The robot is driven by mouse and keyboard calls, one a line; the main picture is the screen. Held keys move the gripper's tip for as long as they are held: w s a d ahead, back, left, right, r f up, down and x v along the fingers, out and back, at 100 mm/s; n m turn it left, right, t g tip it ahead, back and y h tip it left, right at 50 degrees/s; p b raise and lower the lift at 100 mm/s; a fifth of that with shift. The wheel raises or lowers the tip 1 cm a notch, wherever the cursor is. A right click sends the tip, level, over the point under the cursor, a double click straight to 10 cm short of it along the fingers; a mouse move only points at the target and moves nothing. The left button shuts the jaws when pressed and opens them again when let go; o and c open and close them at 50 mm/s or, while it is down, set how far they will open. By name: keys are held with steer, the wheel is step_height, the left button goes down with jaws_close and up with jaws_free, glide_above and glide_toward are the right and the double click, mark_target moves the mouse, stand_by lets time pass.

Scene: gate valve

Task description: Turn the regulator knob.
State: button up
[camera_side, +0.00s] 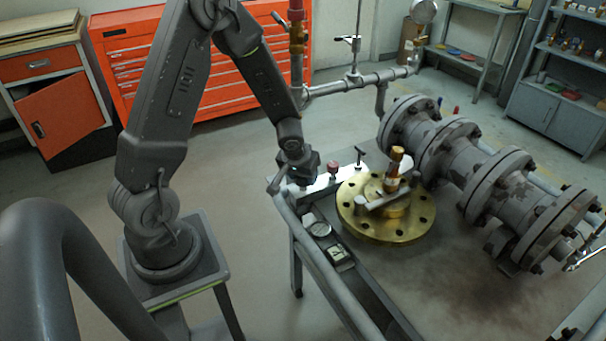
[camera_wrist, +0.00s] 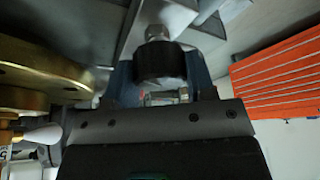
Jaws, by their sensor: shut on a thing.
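A dark ribbed knob (camera_wrist: 160,64), which I take for the regulator knob, shows in the wrist view on a metal stem below a grey metal part. My gripper (camera_wrist: 158,80) has a bluish finger on each side of it and is shut on it. In the side view my gripper (camera_side: 297,178) is at the left end of a pale metal block (camera_side: 327,182) on the bench. There my gripper hides the knob. The knob's turn angle cannot be told.
A red knob (camera_side: 333,167) and a black T-handle (camera_side: 360,154) stand close to the right of my gripper. A grey rail (camera_side: 322,262) runs along the bench's front edge. A large flanged pipe (camera_side: 450,143) fills the right.

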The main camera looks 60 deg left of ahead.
steer(key=shift+m, duration=0.3)
steer(key=o, duration=0.9)
steer(key=v, duration=1.4)
steer(key=shift+s+a+f, duration=0.1)
